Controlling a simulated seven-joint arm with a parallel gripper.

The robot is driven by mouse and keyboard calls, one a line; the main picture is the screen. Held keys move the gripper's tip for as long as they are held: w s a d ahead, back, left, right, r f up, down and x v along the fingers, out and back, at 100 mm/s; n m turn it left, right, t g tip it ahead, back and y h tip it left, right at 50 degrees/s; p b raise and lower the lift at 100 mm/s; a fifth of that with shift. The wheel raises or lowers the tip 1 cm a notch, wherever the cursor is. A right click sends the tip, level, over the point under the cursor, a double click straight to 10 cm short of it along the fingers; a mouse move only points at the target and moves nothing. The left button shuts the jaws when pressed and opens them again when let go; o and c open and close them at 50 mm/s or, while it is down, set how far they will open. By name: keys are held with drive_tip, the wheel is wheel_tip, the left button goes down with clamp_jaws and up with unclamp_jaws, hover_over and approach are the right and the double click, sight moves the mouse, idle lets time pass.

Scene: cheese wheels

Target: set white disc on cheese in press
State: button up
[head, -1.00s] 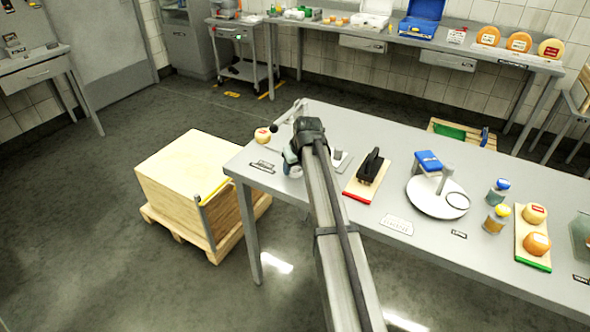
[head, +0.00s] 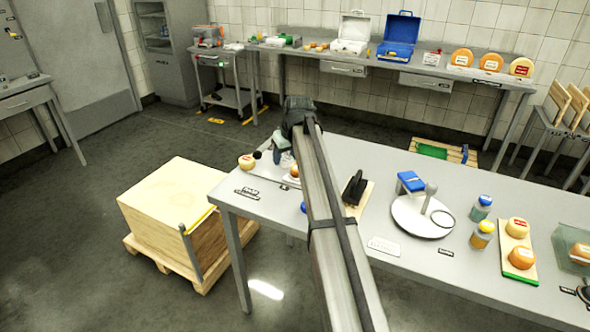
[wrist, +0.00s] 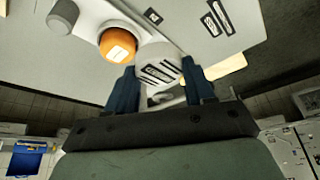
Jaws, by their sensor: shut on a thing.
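My gripper (head: 284,150) is at the far left end of the table, seen from behind in the head view. Another cheese (head: 246,161) sits at the table's left end. The press is mostly hidden by my arm; I cannot tell its state.
A black object on a board (head: 354,188), a round white scale-like stand (head: 424,217), two jars (head: 481,222) and a green-edged board with cheeses (head: 518,262) stand to the right. A grey cylinder (wrist: 62,17) is near the orange cheese. A wooden crate (head: 175,205) stands on the floor at left.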

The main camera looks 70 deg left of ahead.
drive_tip(key=w+a+r, duration=0.4)
drive_tip(key=w+a, duration=0.1)
drive_tip(key=w, duration=0.1)
drive_tip(key=f, duration=0.9)
drive_tip(key=shift+w+a+f, duration=0.2)
drive_tip(key=shift+w+f, duration=0.1)
drive_tip(key=shift+f, duration=0.1)
drive_tip(key=shift+f, duration=0.15)
drive_tip(key=o, duration=1)
drive_tip(key=v, duration=1.2)
drive_tip(key=shift+r, duration=0.2)
